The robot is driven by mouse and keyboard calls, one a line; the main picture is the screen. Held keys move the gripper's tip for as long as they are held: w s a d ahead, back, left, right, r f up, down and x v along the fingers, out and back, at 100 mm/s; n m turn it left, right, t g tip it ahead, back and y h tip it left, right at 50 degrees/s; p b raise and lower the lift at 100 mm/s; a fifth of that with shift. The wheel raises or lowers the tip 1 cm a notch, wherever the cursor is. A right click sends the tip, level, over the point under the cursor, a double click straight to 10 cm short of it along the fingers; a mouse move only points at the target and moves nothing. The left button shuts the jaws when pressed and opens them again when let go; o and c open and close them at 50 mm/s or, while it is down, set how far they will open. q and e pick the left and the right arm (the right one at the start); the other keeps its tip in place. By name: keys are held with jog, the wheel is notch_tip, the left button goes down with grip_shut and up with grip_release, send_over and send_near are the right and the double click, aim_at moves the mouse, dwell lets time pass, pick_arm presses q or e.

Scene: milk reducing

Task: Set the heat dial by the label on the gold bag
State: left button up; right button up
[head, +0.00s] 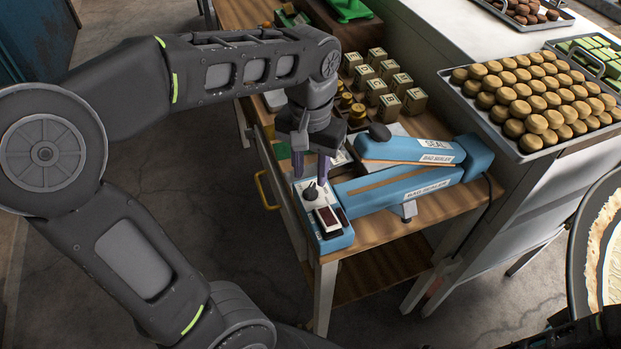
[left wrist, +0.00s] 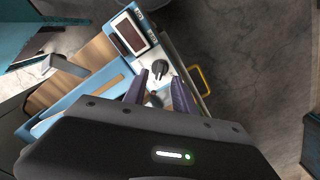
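The blue bag sealer (head: 400,189) lies on the wooden bench, its upper arm labelled "SEAL". Its heat dial (head: 310,191) is a small dark knob on a white panel at the near left end. The dial also shows in the left wrist view (left wrist: 160,67). My left gripper (head: 311,168) points down just above the dial. Its purple fingers (left wrist: 158,78) are apart, with the knob in line with the gap; I cannot tell whether they touch it. I cannot make out a gold bag or its label. My right gripper is out of view.
Several gold boxes (head: 388,107) stand behind the sealer. A tray of round brown pieces (head: 540,100) is on the counter at right. A yellow handle (head: 265,191) sticks out from the bench's left side.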

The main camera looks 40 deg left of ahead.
aim_at(311, 188)
pick_arm(q)
notch_tip(311, 188, up, 4)
jog(key=shift+r, duration=0.1)
dwell(0.6)
